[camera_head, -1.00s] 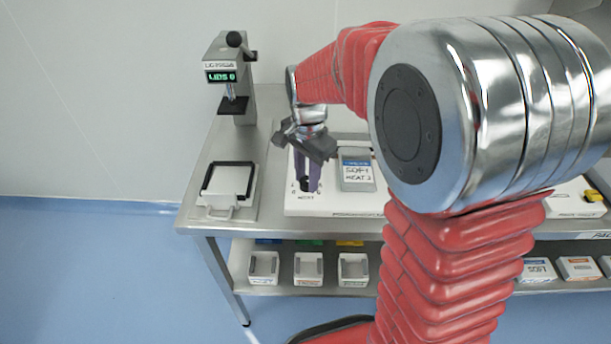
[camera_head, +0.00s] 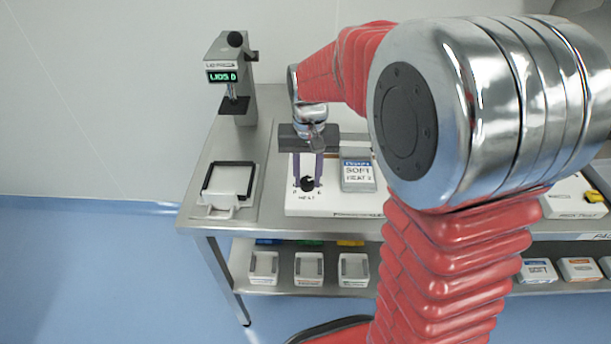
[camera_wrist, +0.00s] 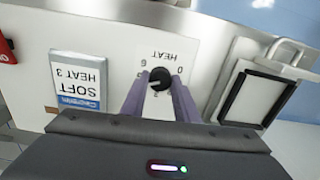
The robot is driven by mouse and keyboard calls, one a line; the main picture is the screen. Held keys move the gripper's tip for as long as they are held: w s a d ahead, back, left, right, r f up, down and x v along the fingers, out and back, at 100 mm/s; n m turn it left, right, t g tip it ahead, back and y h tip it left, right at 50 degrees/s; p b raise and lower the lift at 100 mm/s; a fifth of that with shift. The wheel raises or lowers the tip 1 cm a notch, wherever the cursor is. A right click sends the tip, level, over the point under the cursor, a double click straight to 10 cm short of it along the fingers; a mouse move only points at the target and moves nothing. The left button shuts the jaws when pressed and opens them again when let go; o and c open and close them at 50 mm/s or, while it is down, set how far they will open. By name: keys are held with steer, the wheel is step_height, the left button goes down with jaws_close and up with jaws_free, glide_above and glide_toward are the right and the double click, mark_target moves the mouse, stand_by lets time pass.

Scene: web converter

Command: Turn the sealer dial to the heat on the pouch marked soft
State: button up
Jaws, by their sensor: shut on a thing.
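The black heat dial (camera_wrist: 158,79) sits on the white sealer face (camera_head: 296,206), above the word HEAT in the head view. It also shows in the head view (camera_head: 308,185). Numbers ring it; some are hidden by my fingers, and I cannot clearly read where its pointer stands. My gripper (camera_wrist: 160,82) is shut on the dial, one purple finger on each side; it shows from above in the head view (camera_head: 307,178). The pouch (camera_wrist: 79,80) lies beside the dial, marked SOFT HEAT 3; it also shows in the head view (camera_head: 358,176).
A lid press (camera_head: 232,78) with a green display stands at the back left. A white block with a black frame (camera_head: 228,188) lies left of the sealer. Small white bins (camera_head: 309,268) sit on the shelf below. A red part (camera_wrist: 6,50) shows at the wrist view's left edge.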

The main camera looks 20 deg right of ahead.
mark_target(307, 179)
steer(key=n, duration=0.6)
steer(key=shift+w+a+r, duration=0.1)
steer(key=shift+w+r, duration=0.05)
steer(key=shift+w, duration=0.15)
steer(key=n, duration=0.7)
steer(key=o, duration=0.8)
steer(key=shift+o, duration=1.3)
steer(key=shift+s, duration=0.15)
step_height(307, 179, up, 14)
steer(key=shift+f, duration=0.2)
